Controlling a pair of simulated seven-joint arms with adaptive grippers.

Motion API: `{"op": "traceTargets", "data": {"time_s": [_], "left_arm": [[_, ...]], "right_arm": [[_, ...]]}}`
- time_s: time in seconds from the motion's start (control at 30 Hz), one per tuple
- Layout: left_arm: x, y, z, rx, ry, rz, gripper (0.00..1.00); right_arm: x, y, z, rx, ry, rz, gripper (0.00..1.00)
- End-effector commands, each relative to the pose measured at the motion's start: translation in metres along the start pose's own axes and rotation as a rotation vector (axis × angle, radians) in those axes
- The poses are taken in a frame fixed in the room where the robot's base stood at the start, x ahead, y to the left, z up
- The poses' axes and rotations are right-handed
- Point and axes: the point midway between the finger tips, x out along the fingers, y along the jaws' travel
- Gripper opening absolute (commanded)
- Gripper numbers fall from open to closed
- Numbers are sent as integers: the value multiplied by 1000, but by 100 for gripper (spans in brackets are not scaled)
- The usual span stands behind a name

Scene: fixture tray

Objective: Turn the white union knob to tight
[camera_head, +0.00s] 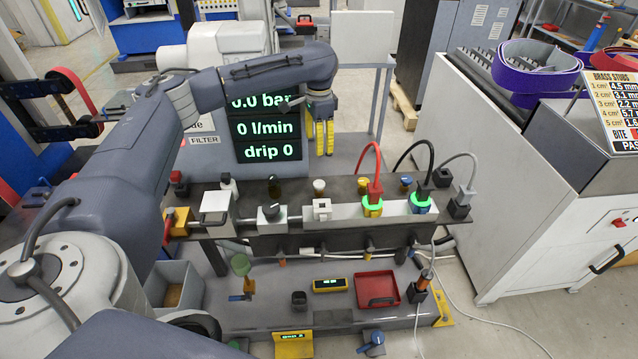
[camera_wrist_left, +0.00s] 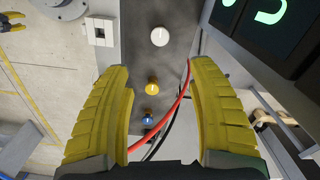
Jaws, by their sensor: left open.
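The white union knob (camera_head: 319,186) stands on the dark back strip of the fixture, between a dark knob on its left and a yellow knob on its right. In the left wrist view it is a round white cap (camera_wrist_left: 160,36) with a faint mark, beyond the fingertips and apart from them. My left gripper (camera_head: 325,138) hangs above and behind the strip, yellow fingers pointing down. The left wrist view shows its fingers (camera_wrist_left: 158,95) wide apart with nothing gripped. My right gripper does not show.
A yellow knob (camera_head: 363,186) and a blue knob (camera_head: 405,185) stand nearby. Red and black cables (camera_head: 368,150) arch up to the right of my left gripper. A display (camera_head: 264,128) behind reads 0.0 bar, 0 l/min, drip 0. A red tray (camera_head: 377,304) lies below.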

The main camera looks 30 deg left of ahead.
Motion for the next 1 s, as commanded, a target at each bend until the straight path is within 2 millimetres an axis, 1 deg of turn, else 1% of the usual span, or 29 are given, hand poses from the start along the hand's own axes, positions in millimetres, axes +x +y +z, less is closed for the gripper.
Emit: {"op": "traceTargets", "data": {"time_s": [0.17,0.7,0.9,1.0], "left_arm": [[22,1,0,-2,-2,2,59],[119,1,0,-2,-1,2,59],[146,0,0,-2,0,1,59],[156,0,0,-1,0,1,59]], "right_arm": [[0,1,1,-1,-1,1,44],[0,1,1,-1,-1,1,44],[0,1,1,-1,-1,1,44],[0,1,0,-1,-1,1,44]]}}
